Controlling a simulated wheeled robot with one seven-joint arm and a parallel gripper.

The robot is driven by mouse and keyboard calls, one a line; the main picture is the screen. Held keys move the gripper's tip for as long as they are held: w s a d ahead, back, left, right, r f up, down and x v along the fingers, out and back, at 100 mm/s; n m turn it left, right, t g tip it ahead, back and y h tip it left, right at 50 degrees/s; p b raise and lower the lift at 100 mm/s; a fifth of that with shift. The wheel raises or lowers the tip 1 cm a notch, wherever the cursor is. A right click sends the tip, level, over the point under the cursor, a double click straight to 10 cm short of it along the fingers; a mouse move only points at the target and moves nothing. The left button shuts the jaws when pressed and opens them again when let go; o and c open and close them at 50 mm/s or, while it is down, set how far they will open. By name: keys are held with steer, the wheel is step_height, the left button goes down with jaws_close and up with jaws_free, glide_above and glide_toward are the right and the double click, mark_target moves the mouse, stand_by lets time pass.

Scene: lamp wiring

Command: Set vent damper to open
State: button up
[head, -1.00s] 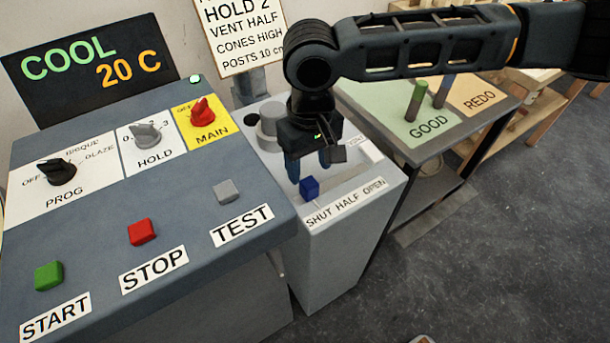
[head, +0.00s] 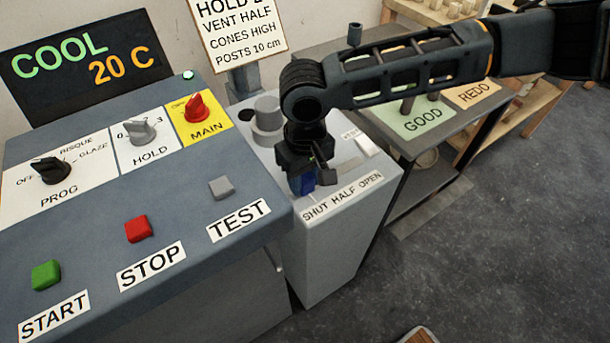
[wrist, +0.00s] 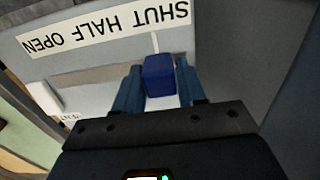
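The vent damper is a grey-white box (head: 335,255) with a slot and a label reading SHUT HALF OPEN (head: 342,197). Its blue slider knob (head: 308,182) is at the SHUT end of the slot. In the wrist view the knob (wrist: 159,75) lies by the tick at SHUT, and the label (wrist: 105,28) is upside down. My gripper (head: 302,184) is down at the knob. In the wrist view its two blue fingers (wrist: 160,88) sit against both sides of the knob, with no clear gap. In the head view the gripper partly hides the knob.
Left is the control panel with a red MAIN knob (head: 197,107), a grey TEST button (head: 221,188) and a red STOP button (head: 138,228). A grey cylinder (head: 267,115) stands behind on the damper box. Right is a table with a GOOD area (head: 423,122).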

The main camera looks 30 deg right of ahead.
jaws_close()
steer(key=shift+d, duration=0.1)
steer(key=d+p, duration=0.2)
steer(key=d, duration=0.7)
steer(key=shift+d, duration=0.25)
steer(key=shift+o, duration=2)
jaws_free()
step_height(320, 180, up, 8)
steer(key=shift+b, duration=0.3)
steer(key=shift+w, duration=0.1)
